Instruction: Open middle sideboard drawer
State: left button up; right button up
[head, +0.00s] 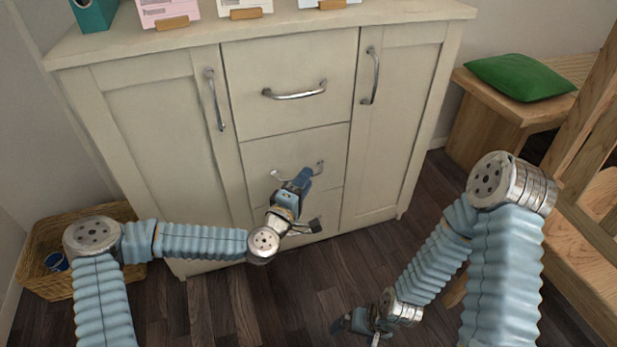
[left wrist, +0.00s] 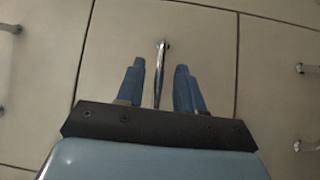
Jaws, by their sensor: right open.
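The cream sideboard (head: 140,110) has a middle column of drawers. Its middle drawer (head: 262,153) is shut, flush with the front. The metal handle (head: 320,167) of this drawer is partly hidden by my left gripper (head: 302,177). In the left wrist view, my left gripper (left wrist: 160,85) has its two blue fingers apart, one on each side of the handle (left wrist: 161,60), with visible gaps. My right gripper (head: 358,326) is open and empty, low over the floor and away from the sideboard.
The top drawer handle (head: 294,91) is above my left gripper. The bottom drawer (head: 325,222) is partly hidden. Tall doors flank the drawers. A wicker basket (head: 40,275) stands at left. A wooden bench (head: 478,115) with a green cushion (head: 520,77) is at right. Dark floor is clear in front.

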pick_arm(q)
jog(key=shift+x, duration=1.25)
grip_shut()
